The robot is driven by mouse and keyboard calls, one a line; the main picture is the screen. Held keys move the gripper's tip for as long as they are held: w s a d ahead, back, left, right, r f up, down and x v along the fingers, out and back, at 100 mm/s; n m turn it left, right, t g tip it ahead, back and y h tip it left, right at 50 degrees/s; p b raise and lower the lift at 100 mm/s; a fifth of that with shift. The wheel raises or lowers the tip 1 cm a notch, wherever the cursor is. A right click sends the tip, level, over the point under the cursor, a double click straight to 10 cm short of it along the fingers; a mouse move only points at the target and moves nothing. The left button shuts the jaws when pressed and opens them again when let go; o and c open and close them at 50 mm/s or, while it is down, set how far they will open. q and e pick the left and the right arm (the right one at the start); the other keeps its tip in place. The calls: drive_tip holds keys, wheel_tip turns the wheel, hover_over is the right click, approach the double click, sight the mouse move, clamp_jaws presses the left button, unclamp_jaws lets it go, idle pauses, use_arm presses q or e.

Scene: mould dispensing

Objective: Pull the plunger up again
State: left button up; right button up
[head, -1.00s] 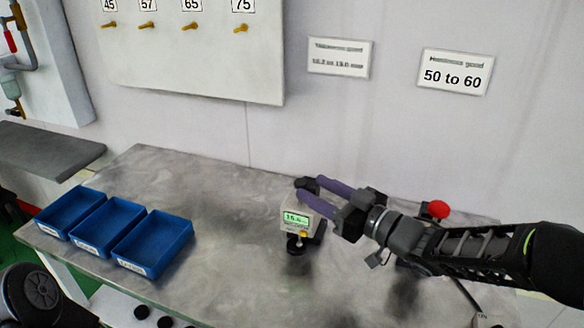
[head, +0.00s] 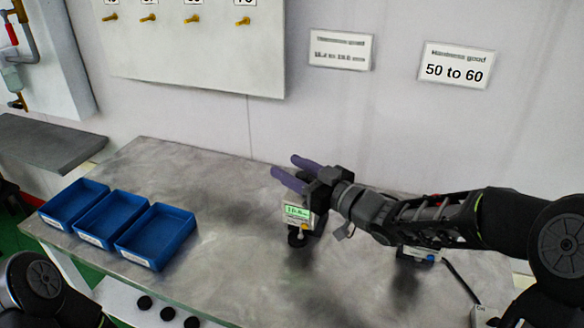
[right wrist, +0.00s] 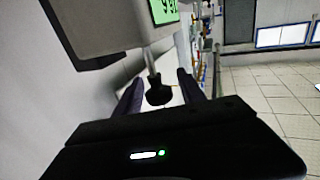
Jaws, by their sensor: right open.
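The thickness gauge (head: 297,213), a pale box with a green display, stands on the grey bench. Its reading is blurred. In the right wrist view the gauge body (right wrist: 105,27) fills the upper left, and the plunger's black knob (right wrist: 158,92) hangs on a thin metal stem. My right gripper (head: 285,165) is open, its purple fingers over the top of the gauge. In the right wrist view the knob shows between the two fingers, with a gap on each side; I cannot tell its depth. A dark round part (head: 297,238) sits low on the gauge. My left gripper is out of view.
Blue bins (head: 155,236) stand at the bench's left. A second device (head: 418,254) is partly hidden beneath my right arm. Several black discs (head: 167,314) lie below the bench's front edge. The bench (head: 235,215) is clear between bins and gauge.

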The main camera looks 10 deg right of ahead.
drive_tip(key=shift+c, duration=0.6)
clamp_jaws()
idle(0.8)
